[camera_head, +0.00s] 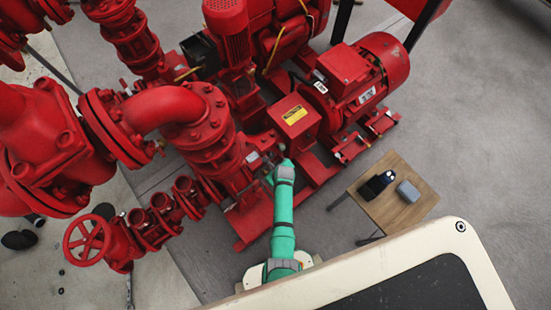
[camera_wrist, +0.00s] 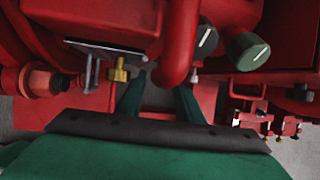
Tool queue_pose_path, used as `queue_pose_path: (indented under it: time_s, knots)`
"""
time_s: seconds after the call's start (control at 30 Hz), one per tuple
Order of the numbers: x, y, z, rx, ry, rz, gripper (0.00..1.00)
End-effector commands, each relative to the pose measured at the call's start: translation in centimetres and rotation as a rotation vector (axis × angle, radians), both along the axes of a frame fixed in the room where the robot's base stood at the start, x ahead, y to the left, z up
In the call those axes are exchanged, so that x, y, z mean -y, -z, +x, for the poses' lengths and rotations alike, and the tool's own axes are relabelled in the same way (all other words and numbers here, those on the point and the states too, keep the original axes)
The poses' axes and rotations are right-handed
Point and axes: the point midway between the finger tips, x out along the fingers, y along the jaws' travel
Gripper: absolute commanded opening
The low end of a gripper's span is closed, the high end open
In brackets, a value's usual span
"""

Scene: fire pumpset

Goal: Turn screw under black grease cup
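The black grease cup (camera_wrist: 206,41), a dark round cap with a pale line, sits on the red pump right of centre in the wrist view. Below it is a small greyish fitting (camera_wrist: 193,75), which may be the screw; it is too small to tell. A second, green-grey cup (camera_wrist: 247,52) sits to its right. My gripper (camera_wrist: 160,88) has two green fingers spread apart below a vertical red pipe, with nothing seen held between them. The fingertips are partly dark. In the head view my gripper (camera_head: 275,170) is at the pump's lower side; the grease cups are not distinct there.
A brass fitting (camera_wrist: 119,71) and a grey plate (camera_wrist: 105,48) lie left of the fingers. A red pipe (camera_wrist: 180,40) stands close ahead. A small wooden table (camera_head: 400,205) with a black item and a grey box stands right on open floor.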

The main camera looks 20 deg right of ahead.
Motion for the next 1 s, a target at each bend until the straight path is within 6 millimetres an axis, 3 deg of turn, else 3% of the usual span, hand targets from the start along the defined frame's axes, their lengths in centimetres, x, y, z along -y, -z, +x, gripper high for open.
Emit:
queue_pose_path:
  time_s: [0.5,0.67,1.0]
  knots:
    - [-0.2,1.1,0.6,0.000,-0.003,0.000,0.33]
    - [-0.2,1.1,0.6,0.000,-0.005,0.000,0.00]
    - [-0.4,1.4,0.3,0.014,-0.004,-0.064,0.00]
